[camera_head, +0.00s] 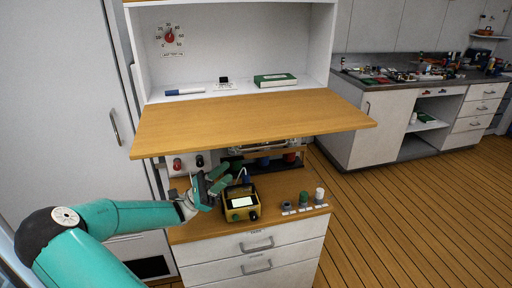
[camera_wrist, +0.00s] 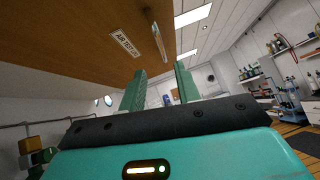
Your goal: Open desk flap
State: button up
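The desk flap (camera_head: 250,120) is a wide wooden panel. It sticks out from the white cabinet below the upper shelf, roughly level. In the wrist view its wooden underside (camera_wrist: 80,50) fills the upper left, with a white label (camera_wrist: 125,43) and a slim metal handle (camera_wrist: 159,42). My gripper (camera_head: 218,183) is below the flap's left part, above the lower wooden counter. In the wrist view my gripper's two green fingers (camera_wrist: 160,85) stand apart with nothing visible between them. The handle appears beyond the fingertips; I cannot tell the exact gap.
A yellow box with a display (camera_head: 240,202) sits on the lower counter (camera_head: 275,195) close to my gripper. Several small cylinders (camera_head: 304,199) stand to its right. A marker (camera_head: 185,92) and a green book (camera_head: 275,80) lie on the shelf above the flap. Open floor (camera_head: 400,200) lies right.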

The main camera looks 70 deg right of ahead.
aim_at(256, 147)
jog(key=x, duration=1.3)
jog(key=shift+f, duration=0.1)
jog(key=shift+c, duration=0.2)
grip_shut()
